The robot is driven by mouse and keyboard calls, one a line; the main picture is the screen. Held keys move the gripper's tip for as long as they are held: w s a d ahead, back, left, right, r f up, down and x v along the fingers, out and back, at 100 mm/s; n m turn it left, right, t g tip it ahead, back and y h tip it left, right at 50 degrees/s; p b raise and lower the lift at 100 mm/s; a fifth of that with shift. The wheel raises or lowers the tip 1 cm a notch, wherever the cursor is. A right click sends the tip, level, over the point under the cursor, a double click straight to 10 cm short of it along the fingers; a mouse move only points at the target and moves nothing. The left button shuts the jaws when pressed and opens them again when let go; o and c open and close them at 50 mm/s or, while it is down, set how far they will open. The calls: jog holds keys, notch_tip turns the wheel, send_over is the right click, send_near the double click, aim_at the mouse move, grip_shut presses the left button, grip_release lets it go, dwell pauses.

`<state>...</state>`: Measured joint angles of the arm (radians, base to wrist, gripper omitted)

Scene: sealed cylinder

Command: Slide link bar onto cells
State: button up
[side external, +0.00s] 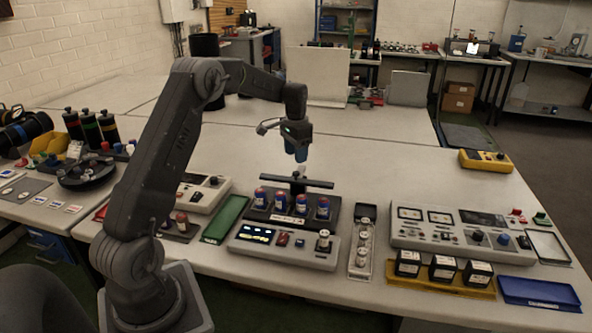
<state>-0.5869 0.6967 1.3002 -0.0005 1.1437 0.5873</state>
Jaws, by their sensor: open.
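Several blue cells with red tops stand upright in a row in a dark holder (259,218); one of them is the leftmost cell (260,199). A dark horizontal bar (312,183), which looks like the link bar, lies just behind and above the row, with a small upright piece at its middle. I cannot tell whether it touches the cells. My gripper (300,158) is open and points down above the bar's middle, apart from it. Nothing shows between its fingers, though they are small here.
A grey panel with a lit display (257,235) stands in front of the cells. A green tray (226,219) lies to the left. A narrow tray of small parts (362,243) and a large instrument panel (460,232) are to the right.

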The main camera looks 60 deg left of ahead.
aim_at(296, 172)
notch_tip(296, 172, down, 6)
jog(key=shift+f, duration=0.1)
dwell(0.4)
grip_shut()
dwell(0.3)
